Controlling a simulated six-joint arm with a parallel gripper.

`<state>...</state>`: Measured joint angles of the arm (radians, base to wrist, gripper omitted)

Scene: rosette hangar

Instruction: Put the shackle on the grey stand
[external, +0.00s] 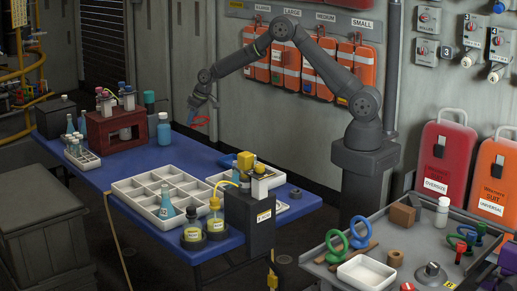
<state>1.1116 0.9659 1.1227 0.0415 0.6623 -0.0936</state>
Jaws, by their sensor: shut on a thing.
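My gripper (203,107) is above the far edge of the blue table. It is shut on a small red curved piece, which looks like the shackle (203,121), hanging just below the fingers. The shackle is too small to make out its exact shape. A grey round piece with a short upright (432,271) stands on the grey workbench at the lower right, far from my gripper; it may be the grey stand, but I cannot tell for sure. The shackle is not touching it.
The blue table (118,179) holds a white divided tray (120,190), bottles, a dark red rack (93,128) and a black box (240,225). The grey workbench (395,225) holds green and blue rings, a white tray (345,272) and a brown block (402,214). Orange packs (314,70) hang behind my arm.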

